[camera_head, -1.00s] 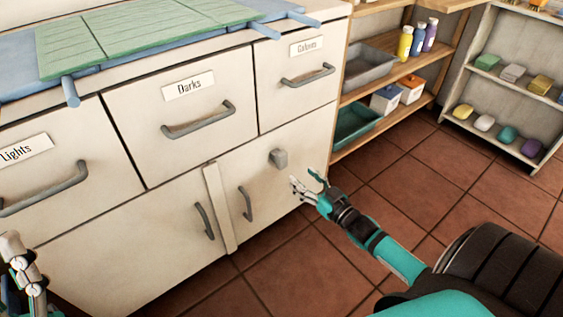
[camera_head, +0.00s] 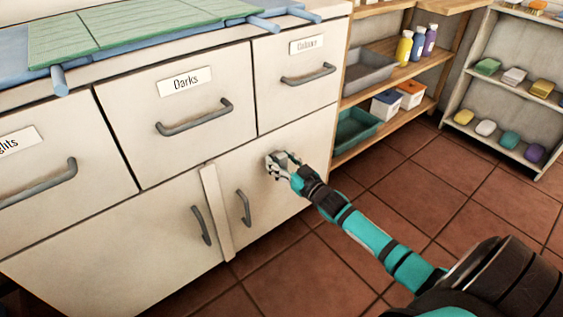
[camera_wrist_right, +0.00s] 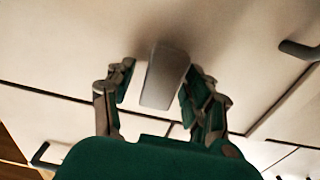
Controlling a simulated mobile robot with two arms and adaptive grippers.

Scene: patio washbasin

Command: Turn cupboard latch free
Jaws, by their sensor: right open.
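The cupboard latch is a small grey block (camera_wrist_right: 164,78) on the white cupboard front. In the right wrist view it stands between the two fingers of my right gripper (camera_wrist_right: 158,92), which is open, with a finger on each side. I cannot tell whether either finger touches it. In the head view my right gripper (camera_head: 283,162) is at the cupboard's right door (camera_head: 262,205) and mostly hides the latch. My left gripper is not in view.
Grey handles (camera_head: 244,208) stick out from the cupboard doors left of my gripper. Drawers with labels, one reading Darks (camera_head: 185,82), lie above. A wooden shelf (camera_head: 400,105) with a teal tray (camera_head: 355,130) stands to the right. The tiled floor (camera_head: 340,255) is clear.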

